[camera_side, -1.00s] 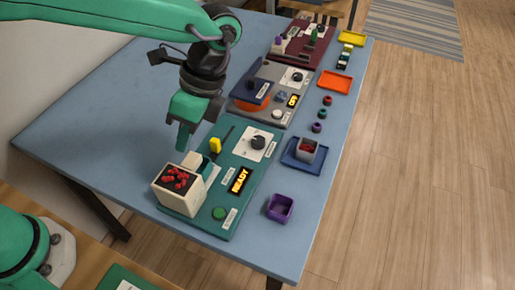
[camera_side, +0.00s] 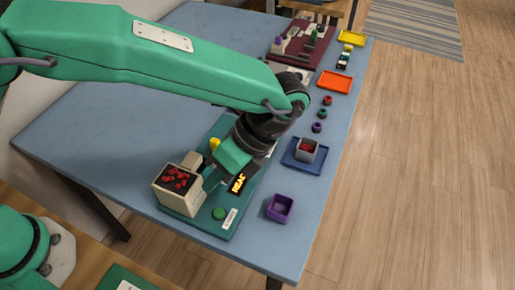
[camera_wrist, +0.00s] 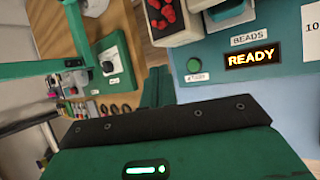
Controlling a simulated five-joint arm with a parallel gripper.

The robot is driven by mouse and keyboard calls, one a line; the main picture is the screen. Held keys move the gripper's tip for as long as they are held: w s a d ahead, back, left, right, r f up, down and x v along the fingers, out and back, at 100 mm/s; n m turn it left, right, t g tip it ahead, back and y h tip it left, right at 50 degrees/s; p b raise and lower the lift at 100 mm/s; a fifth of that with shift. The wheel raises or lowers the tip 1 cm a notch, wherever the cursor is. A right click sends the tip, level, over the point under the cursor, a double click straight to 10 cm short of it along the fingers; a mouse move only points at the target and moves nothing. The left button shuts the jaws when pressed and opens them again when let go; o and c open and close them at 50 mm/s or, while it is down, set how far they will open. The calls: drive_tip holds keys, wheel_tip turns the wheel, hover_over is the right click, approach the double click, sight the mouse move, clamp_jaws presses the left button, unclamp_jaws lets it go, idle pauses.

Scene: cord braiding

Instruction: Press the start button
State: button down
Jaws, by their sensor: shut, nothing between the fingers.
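The start button is a round green button (camera_side: 219,213) at the near end of the teal panel (camera_side: 190,212). It also shows in the wrist view (camera_wrist: 193,65), above a small white label. My gripper (camera_side: 208,184) is shut and empty. It points down over the panel, between the cream box and the lit display, a little behind the button and apart from it. In the wrist view the shut fingers (camera_wrist: 157,84) lie left of and below the button. The display (camera_side: 237,184) is partly covered by my gripper in the side view; in the wrist view it reads READY (camera_wrist: 250,57).
The cream box (camera_side: 172,197) with red beads stands close left of the button and rises above it. A purple bin (camera_side: 280,208) sits to the right on the blue table. A blue tray (camera_side: 293,160) with a grey cup lies behind it.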

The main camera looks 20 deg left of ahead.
sight(222, 211)
drive_tip(key=shift+f, duration=4.4)
drive_tip(key=shift+w+f, duration=0.1)
drive_tip(key=shift+f, duration=0.7)
drive_tip(key=shift+a+r, duration=0.1)
drive_tip(key=shift+r, duration=0.7)
drive_tip(key=shift+r, duration=0.2)
drive_tip(key=shift+r, duration=2.35)
